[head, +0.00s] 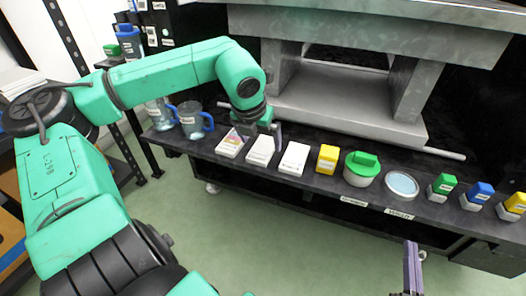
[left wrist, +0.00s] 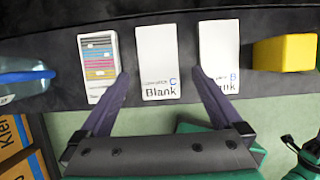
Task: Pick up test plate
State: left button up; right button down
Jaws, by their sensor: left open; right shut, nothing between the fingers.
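Three flat white plates lie in a row on the dark shelf. The left one (head: 231,143) has coloured stripes and also shows in the left wrist view (left wrist: 98,64). The middle plate (head: 261,150) reads "C Blank" in the left wrist view (left wrist: 160,55). The right plate (head: 294,158) reads "B Blank" there (left wrist: 218,48). My left gripper (left wrist: 162,88) is open and empty, its fingers either side of the C plate's near end. In the head view it hangs over the plates and partly hides them. My right gripper (head: 412,262) is shut and empty, away from the shelf.
A yellow block (head: 327,158) stands right of the plates, then a green-lidded jar (head: 361,168), a round dish (head: 401,185) and several small coloured-cap bottles (head: 442,186). Clear jugs (head: 190,122) stand to the left. A grey press-like frame (head: 340,95) rises behind.

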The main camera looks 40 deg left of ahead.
aim_at(263, 148)
pick_arm(q)
jog(key=b+x, duration=0.1)
jog(key=x, duration=0.2)
jog(key=shift+w+a+f, duration=0.1)
jog(key=c, duration=1.4)
pick_arm(e)
notch_tip(263, 148, up, 16)
jog(key=w+d+n+t+y, duration=0.1)
jog(key=t, duration=0.4)
jog(key=shift+w+d+f+y, duration=0.25)
jog(key=shift+d+y, duration=0.05)
jog(key=shift+d, duration=0.05)
